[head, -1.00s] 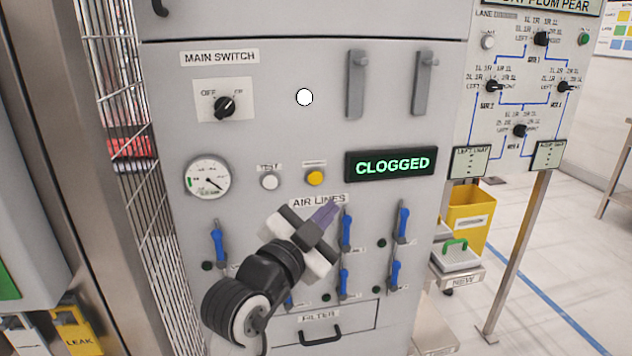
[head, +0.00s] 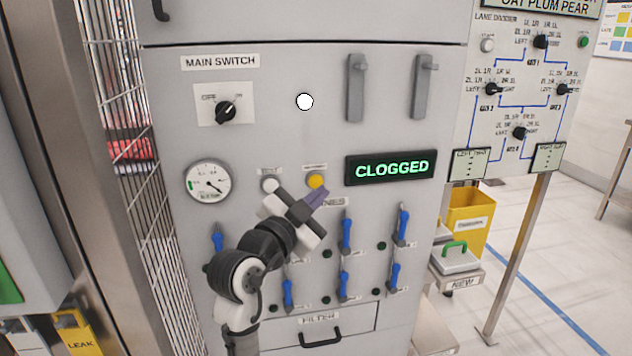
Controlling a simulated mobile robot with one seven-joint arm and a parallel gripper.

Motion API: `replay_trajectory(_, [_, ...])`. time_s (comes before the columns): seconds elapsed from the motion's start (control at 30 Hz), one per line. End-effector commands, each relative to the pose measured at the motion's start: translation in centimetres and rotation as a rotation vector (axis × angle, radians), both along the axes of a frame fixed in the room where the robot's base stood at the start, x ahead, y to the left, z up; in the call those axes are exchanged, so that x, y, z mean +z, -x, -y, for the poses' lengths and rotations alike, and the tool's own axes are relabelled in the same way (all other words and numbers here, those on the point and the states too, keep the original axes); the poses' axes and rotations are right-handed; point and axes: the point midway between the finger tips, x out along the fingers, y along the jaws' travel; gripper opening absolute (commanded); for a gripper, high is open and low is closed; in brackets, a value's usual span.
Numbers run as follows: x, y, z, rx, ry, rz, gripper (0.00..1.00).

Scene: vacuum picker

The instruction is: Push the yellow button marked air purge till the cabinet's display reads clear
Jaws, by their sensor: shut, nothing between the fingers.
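The yellow button (head: 316,180) sits on the grey cabinet front (head: 290,140), with a small label above it too blurred to read. The cabinet's display (head: 391,167), to the right of the button, reads CLOGGED in green letters. My gripper (head: 322,194) is shut and empty. Its purple fingertips are just below the yellow button in the picture, slightly overlapping its lower edge; I cannot tell whether they touch it. My gripper covers part of the AIR LINES label.
A white button (head: 270,185) marked TEST is left of the yellow one, with a round gauge (head: 208,181) further left. Blue valve levers (head: 346,232) stand below. The MAIN SWITCH knob (head: 225,111) and two grey handles (head: 355,88) are above.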

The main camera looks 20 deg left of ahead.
Motion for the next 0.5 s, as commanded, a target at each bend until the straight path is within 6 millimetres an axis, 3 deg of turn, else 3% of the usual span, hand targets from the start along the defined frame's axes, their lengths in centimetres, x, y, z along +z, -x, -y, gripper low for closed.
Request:
replay_trajectory(0.2, [-0.12, -1.24, -0.78, -0.001, 0.000, -0.001, 0.00])
replay_trajectory(0.5, [-0.05, -1.39, -0.90, -0.001, 0.000, 0.000, 0.00])
